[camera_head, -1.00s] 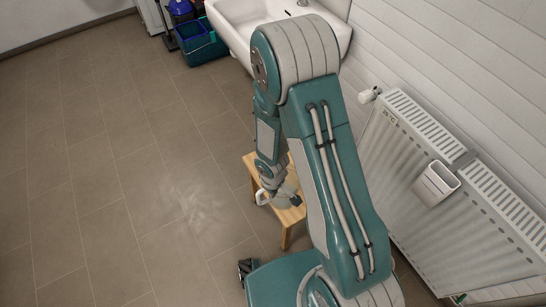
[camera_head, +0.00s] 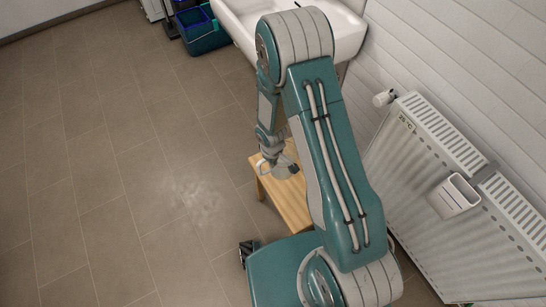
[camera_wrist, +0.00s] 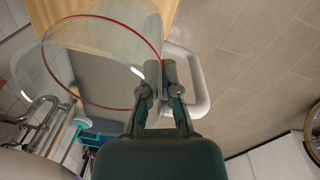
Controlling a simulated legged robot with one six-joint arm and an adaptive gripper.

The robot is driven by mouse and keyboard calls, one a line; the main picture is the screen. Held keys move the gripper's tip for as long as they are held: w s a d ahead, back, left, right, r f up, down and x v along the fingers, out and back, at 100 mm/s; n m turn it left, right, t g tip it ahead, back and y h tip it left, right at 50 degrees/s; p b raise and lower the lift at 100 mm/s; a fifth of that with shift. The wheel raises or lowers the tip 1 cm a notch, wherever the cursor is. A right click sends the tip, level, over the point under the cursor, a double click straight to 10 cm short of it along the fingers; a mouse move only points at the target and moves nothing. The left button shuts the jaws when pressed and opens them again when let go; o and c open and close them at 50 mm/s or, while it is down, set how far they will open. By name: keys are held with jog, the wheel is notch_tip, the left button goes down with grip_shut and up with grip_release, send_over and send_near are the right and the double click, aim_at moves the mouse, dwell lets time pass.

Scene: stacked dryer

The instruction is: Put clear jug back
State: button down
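In the head view, my gripper (camera_head: 270,158) and the small jug (camera_head: 286,171) are over a wooden stool (camera_head: 288,203). I cannot tell whether the jug touches the stool top. My arm hides the stool's right side.
A white radiator (camera_head: 470,190) with a small white holder (camera_head: 455,196) is along the right wall. A white sink (camera_head: 350,38) is at the back, with a blue-green bucket (camera_head: 205,38) left of it. The tiled floor (camera_head: 100,190) on the left is clear.

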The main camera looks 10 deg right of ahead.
jog(key=w+f, duration=0.4)
jog(key=w+d+f, duration=0.1)
jog(key=w+f, duration=0.1)
jog(key=shift+w+d, duration=0.1)
jog(key=shift+w, duration=0.15)
jog(key=shift+w+f, duration=0.3)
jog(key=shift+f, duration=0.75)
jog(key=shift+w+f, duration=0.25)
jog(key=shift+f, duration=0.9)
jog(key=c, duration=0.8)
grip_release()
